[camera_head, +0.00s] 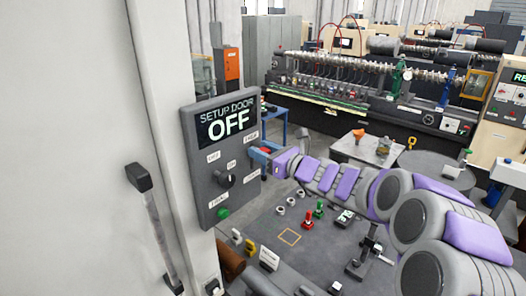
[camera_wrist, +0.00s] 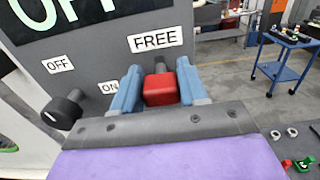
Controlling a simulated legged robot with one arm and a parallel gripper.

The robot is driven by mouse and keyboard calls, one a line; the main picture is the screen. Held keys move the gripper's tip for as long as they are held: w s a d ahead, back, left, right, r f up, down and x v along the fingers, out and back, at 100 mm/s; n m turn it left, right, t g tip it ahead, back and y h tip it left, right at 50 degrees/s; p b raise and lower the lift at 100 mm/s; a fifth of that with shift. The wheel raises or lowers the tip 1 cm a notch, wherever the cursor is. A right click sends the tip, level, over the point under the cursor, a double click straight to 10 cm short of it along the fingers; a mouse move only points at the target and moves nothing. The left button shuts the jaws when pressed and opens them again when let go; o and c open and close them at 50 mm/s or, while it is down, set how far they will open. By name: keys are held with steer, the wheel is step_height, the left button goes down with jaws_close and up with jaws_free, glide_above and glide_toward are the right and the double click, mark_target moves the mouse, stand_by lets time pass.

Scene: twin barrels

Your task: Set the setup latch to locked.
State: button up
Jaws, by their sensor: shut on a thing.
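The setup latch shows in the wrist view as a red block handle (camera_wrist: 160,90) on a grey stem, just below the FREE label (camera_wrist: 155,38). My gripper (camera_wrist: 160,95) has its two blue fingers on either side of the red handle, shut on it. In the head view, my gripper (camera_head: 264,157) reaches the right side of the grey control panel (camera_head: 205,180), where the latch is mostly hidden. The panel's screen (camera_head: 228,122) reads SETUP DOOR OFF. A lower label near my gripper is too small to read surely.
A black rotary knob (camera_head: 226,179) sits left of the latch, with OFF and ON labels; it also shows in the wrist view (camera_wrist: 65,110). A green button (camera_head: 222,213) is below. A blue cart (camera_wrist: 287,55) stands behind on open floor.

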mark_target(252, 164)
jaws_close()
steer(key=shift+f+b, duration=1.6)
steer(key=shift+f, duration=1.7)
steer(key=o, duration=0.6)
jaws_free()
steer(key=o, duration=0.3)
steer(key=shift+w+f, duration=0.1)
steer(key=shift+w, duration=0.05)
steer(key=shift+o, duration=0.4)
steer(key=shift+s+d, duration=0.1)
steer(key=shift+s, duration=0.1)
